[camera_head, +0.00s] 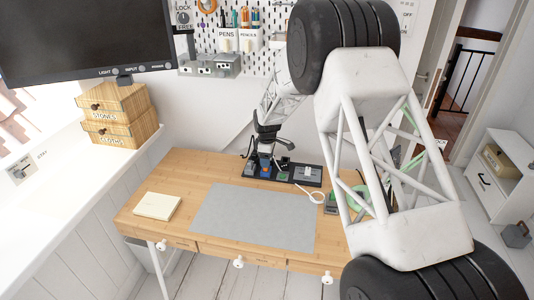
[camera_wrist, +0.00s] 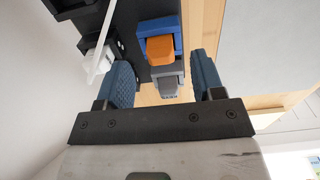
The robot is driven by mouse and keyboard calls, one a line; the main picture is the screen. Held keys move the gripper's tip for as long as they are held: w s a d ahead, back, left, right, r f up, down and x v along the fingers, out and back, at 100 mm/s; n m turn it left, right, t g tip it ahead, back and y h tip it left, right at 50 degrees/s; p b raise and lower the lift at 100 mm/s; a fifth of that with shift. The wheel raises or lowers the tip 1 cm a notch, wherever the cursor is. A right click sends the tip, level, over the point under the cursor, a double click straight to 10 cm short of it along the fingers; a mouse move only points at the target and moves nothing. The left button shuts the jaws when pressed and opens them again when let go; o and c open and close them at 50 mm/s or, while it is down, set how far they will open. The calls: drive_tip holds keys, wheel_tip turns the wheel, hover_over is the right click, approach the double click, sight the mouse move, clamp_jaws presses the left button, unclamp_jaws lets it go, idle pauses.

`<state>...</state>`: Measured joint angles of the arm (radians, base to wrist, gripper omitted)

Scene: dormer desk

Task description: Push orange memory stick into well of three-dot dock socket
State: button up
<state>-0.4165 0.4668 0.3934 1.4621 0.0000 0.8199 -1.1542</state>
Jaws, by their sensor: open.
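The orange memory stick (camera_wrist: 160,49) shows in the wrist view against a blue block (camera_wrist: 155,27); I cannot tell how deep it sits in it. A grey block (camera_wrist: 168,82) is just below it in the picture. These stand along a black dock strip (camera_wrist: 134,45), which also lies at the back of the desk in the head view (camera_head: 310,184). My gripper (camera_wrist: 165,76) is open, with its blue fingers apart on either side of the grey block and orange stick, touching neither visibly. In the head view my gripper (camera_head: 266,147) is above the strip's left end. Dot marks are not readable.
A pegboard (camera_head: 262,55) stands behind. My arm hides the desk's right side. The mat is clear.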

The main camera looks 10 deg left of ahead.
drive_tip(key=shift+f, duration=1.65)
drive_tip(key=shift+c, duration=0.4)
drive_tip(key=c, duration=0.9)
drive_tip(key=shift+r, duration=1.05)
drive_tip(key=shift+r, duration=1.05)
drive_tip(key=shift+r, duration=1)
drive_tip(key=w+d+r, duration=0.1)
drive_tip(key=w+d, duration=0.1)
drive_tip(key=w+d+r, duration=0.1)
drive_tip(key=w+d, duration=0.1)
drive_tip(key=w, duration=0.1)
drive_tip(key=w+d+r, duration=0.1)
drive_tip(key=w+d, duration=0.2)
drive_tip(key=shift+r, duration=0.2)
